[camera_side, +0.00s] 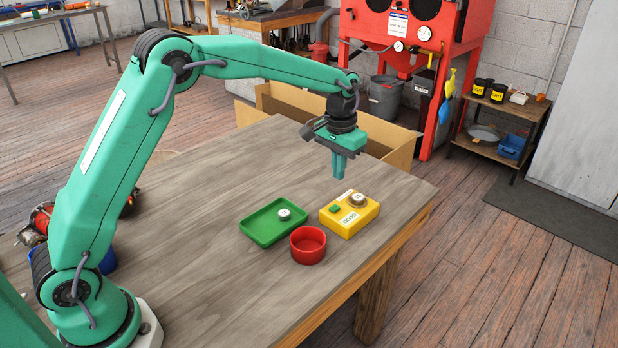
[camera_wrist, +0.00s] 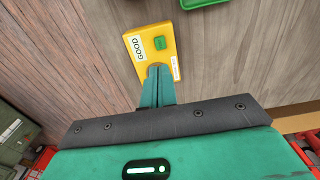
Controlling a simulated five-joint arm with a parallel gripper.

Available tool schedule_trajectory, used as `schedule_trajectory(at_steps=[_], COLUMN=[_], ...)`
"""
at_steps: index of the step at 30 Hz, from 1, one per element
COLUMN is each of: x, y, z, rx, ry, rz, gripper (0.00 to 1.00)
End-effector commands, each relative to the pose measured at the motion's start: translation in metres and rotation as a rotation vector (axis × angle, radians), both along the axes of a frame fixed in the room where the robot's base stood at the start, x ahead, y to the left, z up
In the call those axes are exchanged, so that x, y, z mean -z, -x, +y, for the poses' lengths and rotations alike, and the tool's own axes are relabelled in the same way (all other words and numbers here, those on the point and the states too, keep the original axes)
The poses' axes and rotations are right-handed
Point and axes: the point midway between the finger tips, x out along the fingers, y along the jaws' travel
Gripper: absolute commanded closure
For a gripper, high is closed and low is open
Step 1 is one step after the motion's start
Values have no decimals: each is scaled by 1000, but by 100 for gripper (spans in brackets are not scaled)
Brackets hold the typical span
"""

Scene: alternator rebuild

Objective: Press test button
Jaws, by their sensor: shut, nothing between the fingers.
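A yellow tester box (camera_side: 335,228) sits on the wooden table near its right edge. It carries a green button (camera_side: 336,209), a round metal part (camera_side: 358,200) and a white label (camera_side: 348,219). In the wrist view the box (camera_wrist: 131,39) shows its green button (camera_wrist: 160,43) and a label (camera_wrist: 138,48) reading GOOD. My gripper (camera_side: 338,176) is shut and empty, pointing down above the far side of the box, apart from the button. In the wrist view my fingers (camera_wrist: 157,70) overlap the box's near end and hide the round part.
A green tray (camera_side: 262,232) holding a round metal part (camera_side: 284,214) lies left of the box. A red bowl (camera_side: 308,244) stands in front of the box. A cardboard box (camera_side: 400,157) is behind the table.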

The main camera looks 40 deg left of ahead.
Motion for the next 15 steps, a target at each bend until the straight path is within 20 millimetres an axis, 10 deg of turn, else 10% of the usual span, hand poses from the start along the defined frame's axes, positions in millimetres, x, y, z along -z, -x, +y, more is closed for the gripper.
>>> schedule_trajectory(at_steps=[15], x=[-46], y=[0], z=[0], rx=[0], ry=[0], rz=[-1], gripper=[100])
